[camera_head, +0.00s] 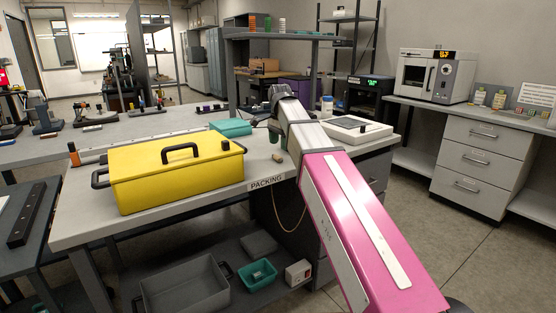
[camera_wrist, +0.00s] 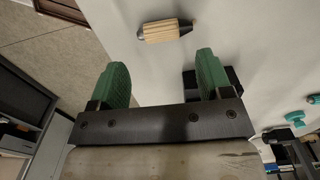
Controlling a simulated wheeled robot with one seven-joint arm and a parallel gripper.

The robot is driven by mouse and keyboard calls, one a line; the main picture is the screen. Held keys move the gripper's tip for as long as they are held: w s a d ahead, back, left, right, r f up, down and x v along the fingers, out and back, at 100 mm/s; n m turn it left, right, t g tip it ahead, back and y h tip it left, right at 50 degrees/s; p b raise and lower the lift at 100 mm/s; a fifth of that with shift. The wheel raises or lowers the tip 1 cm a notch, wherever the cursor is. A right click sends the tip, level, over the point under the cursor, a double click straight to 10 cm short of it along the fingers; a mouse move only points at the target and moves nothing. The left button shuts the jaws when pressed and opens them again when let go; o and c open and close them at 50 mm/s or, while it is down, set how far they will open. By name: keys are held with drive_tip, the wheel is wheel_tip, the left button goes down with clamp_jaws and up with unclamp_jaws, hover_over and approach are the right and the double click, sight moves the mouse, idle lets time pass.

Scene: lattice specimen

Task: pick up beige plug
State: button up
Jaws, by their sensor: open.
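The beige plug (camera_wrist: 166,30) lies on its side on the pale table top in the wrist view. It is a ribbed, wood-coloured cylinder with dark tapered ends. In the head view a small beige piece, seemingly the same plug (camera_head: 278,157), lies near the front edge of the packing bench (camera_head: 85,215). My gripper (camera_wrist: 162,78) is open, with two green fingers apart and nothing between them. The plug is beyond the fingertips, roughly centred on the gap and not touched. In the head view my arm hides most of my gripper (camera_head: 278,136).
A yellow toolbox (camera_head: 175,175) stands left on the bench, with a teal box (camera_head: 230,127) behind it. A white flat device (camera_head: 352,131) is to the right. A black block (camera_wrist: 234,76) shows behind the right finger. Bins lie on the shelf below.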

sight(278, 159)
drive_tip(key=shift+w+a+f, duration=0.1)
drive_tip(key=shift+w+f, duration=0.05)
drive_tip(key=shift+f, duration=2.6)
drive_tip(key=c, duration=0.8)
